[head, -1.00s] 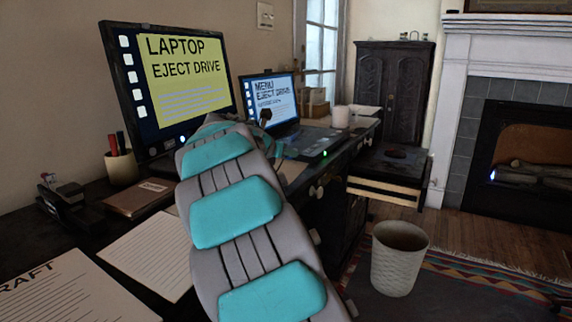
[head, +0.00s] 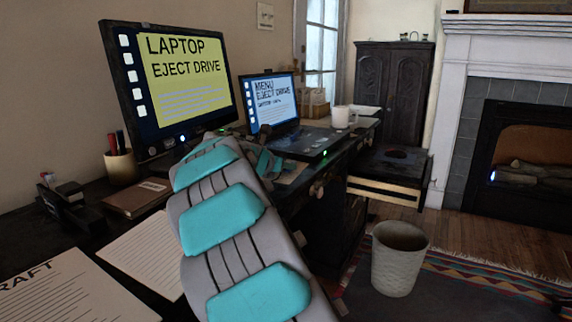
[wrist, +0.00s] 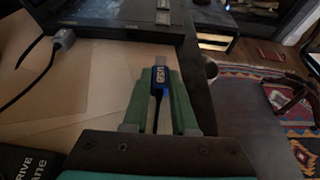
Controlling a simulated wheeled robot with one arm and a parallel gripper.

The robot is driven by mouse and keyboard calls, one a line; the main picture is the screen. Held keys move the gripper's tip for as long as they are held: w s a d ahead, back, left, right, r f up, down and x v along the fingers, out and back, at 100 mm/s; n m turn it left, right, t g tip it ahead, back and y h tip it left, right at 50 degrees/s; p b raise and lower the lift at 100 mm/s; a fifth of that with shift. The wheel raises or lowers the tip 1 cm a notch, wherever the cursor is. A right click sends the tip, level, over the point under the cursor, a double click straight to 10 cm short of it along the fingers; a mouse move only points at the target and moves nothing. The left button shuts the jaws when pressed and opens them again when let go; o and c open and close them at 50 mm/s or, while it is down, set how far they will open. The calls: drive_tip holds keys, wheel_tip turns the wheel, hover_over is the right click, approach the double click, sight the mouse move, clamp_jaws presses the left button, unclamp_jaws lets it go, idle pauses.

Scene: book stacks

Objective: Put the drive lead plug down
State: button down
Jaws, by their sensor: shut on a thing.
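The drive lead plug (wrist: 160,79) is blue with pale lettering and a metal tip, and its black cable runs back between the fingers in the wrist view. My gripper (wrist: 160,73) has green fingers shut on the plug, one on each side. The plug's tip points away, over the pale desk surface near its dark edge. I cannot tell whether the plug touches the surface. In the head view my gripper (head: 266,161) shows small beyond my arm, in front of the laptop (head: 308,141); the plug cannot be made out there.
A grey plug (wrist: 62,38) on a black cable lies by the laptop's edge. A black drive box (wrist: 28,162) is at lower left. A monitor (head: 175,88), white mug (head: 340,117) and papers (head: 140,255) stand or lie on the desk. A bin (head: 399,260) stands on the floor.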

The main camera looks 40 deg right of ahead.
drive_tip(key=shift+f, duration=0.25)
drive_tip(key=c, duration=0.7)
unclamp_jaws()
drive_tip(key=shift+r, duration=0.1)
drive_tip(key=shift+r, duration=0.25)
drive_tip(key=v, duration=1.2)
drive_tip(key=shift+s+r, duration=0.1)
drive_tip(key=shift+r, duration=0.15)
